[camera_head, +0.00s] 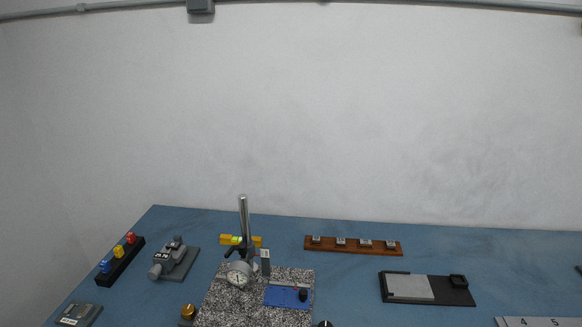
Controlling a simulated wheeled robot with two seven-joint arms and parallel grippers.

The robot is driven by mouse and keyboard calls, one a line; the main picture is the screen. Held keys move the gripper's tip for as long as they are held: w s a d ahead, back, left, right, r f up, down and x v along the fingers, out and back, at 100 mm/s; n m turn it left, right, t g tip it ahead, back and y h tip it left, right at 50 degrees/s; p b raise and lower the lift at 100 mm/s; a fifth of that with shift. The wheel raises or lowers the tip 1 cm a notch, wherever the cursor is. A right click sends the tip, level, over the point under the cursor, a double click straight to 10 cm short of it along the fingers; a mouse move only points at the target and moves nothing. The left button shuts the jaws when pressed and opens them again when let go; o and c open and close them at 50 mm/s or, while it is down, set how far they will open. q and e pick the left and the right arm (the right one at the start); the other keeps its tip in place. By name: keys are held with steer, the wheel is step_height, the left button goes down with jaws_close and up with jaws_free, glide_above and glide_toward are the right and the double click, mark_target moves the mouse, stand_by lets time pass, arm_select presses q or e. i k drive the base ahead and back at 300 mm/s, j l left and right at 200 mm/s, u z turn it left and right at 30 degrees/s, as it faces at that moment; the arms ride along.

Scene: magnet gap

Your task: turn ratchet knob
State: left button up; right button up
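A grey micrometer-like device (177,262) sits on a flat grey base at the left of the blue table. A light grey rounded knob (155,271) sticks out at its lower left end; it looks like the ratchet knob, but it is too small to be sure. A small labelled display shows on the device's body. Neither of my grippers is in view, and nothing touches the device.
A speckled granite plate (225,311) carries a dial gauge (238,274) on a tall post and a blue block (284,296). A black rack (117,266) with coloured pieces stands left. A wooden strip (353,251) lies behind. A black tray (455,297) lies right.

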mark_target(155, 272)
steer(key=l+u, duration=0.1)
steer(key=u, duration=0.85)
